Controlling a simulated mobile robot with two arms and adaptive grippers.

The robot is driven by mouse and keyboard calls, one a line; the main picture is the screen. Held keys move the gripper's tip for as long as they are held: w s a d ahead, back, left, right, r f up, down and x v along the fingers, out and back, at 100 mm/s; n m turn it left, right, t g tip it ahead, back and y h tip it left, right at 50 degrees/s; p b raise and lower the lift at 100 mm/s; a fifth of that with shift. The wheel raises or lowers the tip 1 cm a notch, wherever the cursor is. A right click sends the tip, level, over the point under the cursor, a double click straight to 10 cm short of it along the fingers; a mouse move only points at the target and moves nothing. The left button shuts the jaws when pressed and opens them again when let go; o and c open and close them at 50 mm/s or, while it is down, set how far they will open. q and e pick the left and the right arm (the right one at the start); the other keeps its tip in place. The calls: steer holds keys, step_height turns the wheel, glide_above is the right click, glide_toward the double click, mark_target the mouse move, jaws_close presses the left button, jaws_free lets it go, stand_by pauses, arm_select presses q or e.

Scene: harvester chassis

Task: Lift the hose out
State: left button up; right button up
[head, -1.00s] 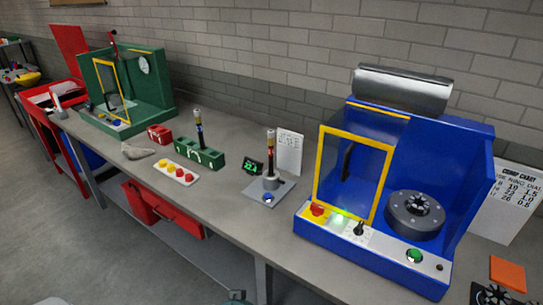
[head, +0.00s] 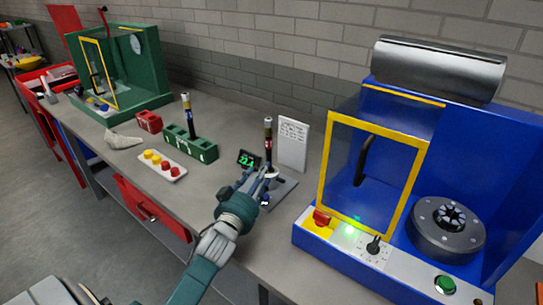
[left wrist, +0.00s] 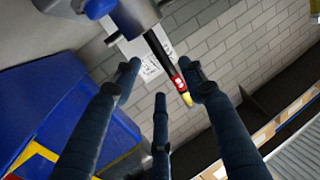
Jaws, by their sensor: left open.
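The hose (head: 268,140) is a thin black upright piece with a red band and a pale metal end. It stands in a small grey stand (head: 285,190) on the bench. My left gripper (head: 262,178) is open, low beside the hose and over the stand, partly hiding its base. In the left wrist view the hose (left wrist: 160,52) comes out of a grey cylindrical holder (left wrist: 136,14), with its red band and gold tip showing between the spread dark fingers (left wrist: 160,78). I cannot tell whether any finger touches it. My right gripper is out of view.
A second hose (head: 187,110) stands in a green block (head: 192,146). A small display (head: 247,160) and a white card (head: 293,143) are close to the stand. The blue machine (head: 490,155) with a yellow-framed door (head: 327,167) rises to the right.

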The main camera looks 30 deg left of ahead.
mark_target(269, 159)
arm_select(q)
steer(key=x, duration=0.3)
steer(key=shift+w+r+p, duration=0.15)
steer(key=shift+w+p, duration=0.15)
steer(key=shift+w+a, duration=0.1)
steer(key=shift+w, duration=0.15)
steer(key=p+x, duration=0.1)
steer(key=x, duration=0.2)
steer(key=shift+r+p, duration=0.25)
steer(key=shift+p, duration=0.1)
steer(key=shift+w+a+f, duration=0.1)
steer(key=shift+w+f, duration=0.05)
steer(key=shift+w, duration=0.35)
steer(key=shift+w+a+f, duration=0.1)
steer(key=shift+w+a, duration=0.05)
steer(key=shift+w, duration=0.45)
steer(key=c, duration=0.7)
jaws_close()
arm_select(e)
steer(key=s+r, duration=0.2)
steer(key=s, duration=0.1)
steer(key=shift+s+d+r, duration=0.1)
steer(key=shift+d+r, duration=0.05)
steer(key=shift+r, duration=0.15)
